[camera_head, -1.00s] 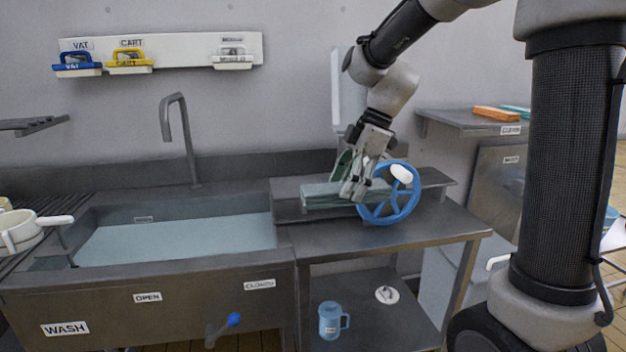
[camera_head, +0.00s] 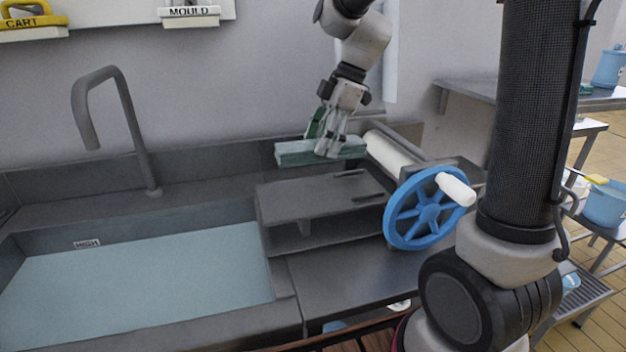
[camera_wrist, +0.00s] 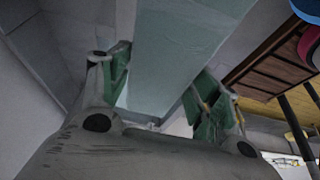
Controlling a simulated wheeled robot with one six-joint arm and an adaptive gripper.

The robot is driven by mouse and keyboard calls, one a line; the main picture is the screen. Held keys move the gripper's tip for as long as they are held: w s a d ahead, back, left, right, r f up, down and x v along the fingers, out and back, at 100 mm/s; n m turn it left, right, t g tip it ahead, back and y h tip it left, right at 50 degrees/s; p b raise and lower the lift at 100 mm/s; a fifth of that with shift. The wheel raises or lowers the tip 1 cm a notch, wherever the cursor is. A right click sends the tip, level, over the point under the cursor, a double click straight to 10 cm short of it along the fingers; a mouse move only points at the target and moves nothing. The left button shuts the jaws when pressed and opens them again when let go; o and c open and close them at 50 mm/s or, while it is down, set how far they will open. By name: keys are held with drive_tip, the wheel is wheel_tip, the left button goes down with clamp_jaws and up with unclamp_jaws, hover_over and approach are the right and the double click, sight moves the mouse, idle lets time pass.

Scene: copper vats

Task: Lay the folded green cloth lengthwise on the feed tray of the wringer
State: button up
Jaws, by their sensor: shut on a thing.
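The folded green cloth (camera_head: 294,153) is a pale blue-green slab held by my gripper (camera_head: 326,145). Its long side runs left to right in the head view. It appears above the back part of the grey feed tray (camera_head: 290,204); the exact gap is hard to tell. The wringer has a white roller (camera_head: 391,152) and a blue crank wheel (camera_head: 430,207) to the right of the cloth. In the wrist view the cloth (camera_wrist: 180,45) fills the middle between my green-padded fingers, hiding the tray.
A sink (camera_head: 255,235) with water lies left of the tray, with a tall tap (camera_head: 130,130) behind. The wall stands close behind the wringer. The white crank handle (camera_head: 455,188) sticks out at the wringer's right. Counter in front of the tray is clear.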

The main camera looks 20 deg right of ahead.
drive_tip(key=f, duration=0.6)
drive_tip(key=shift+w, duration=0.4)
drive_tip(key=shift+f, duration=2)
drive_tip(key=shift+f, duration=0.1)
drive_tip(key=o, duration=1.2)
drive_tip(key=shift+c, duration=0.2)
drive_tip(key=v, duration=1.2)
drive_tip(key=s+d+m+t+h, duration=0.1)
drive_tip(key=s+d+m, duration=0.2)
drive_tip(key=s+m, duration=0.3)
drive_tip(key=s+d+r+m+t+h, duration=0.1)
drive_tip(key=s+d+m+t+h, duration=0.1)
drive_tip(key=s+d+m, duration=0.2)
drive_tip(key=s+d+r+m+t+h, duration=0.1)
drive_tip(key=s+d+m, duration=0.2)
drive_tip(key=s+m, duration=0.5)
drive_tip(key=s, duration=0.3)
drive_tip(key=shift+d, duration=0.2)
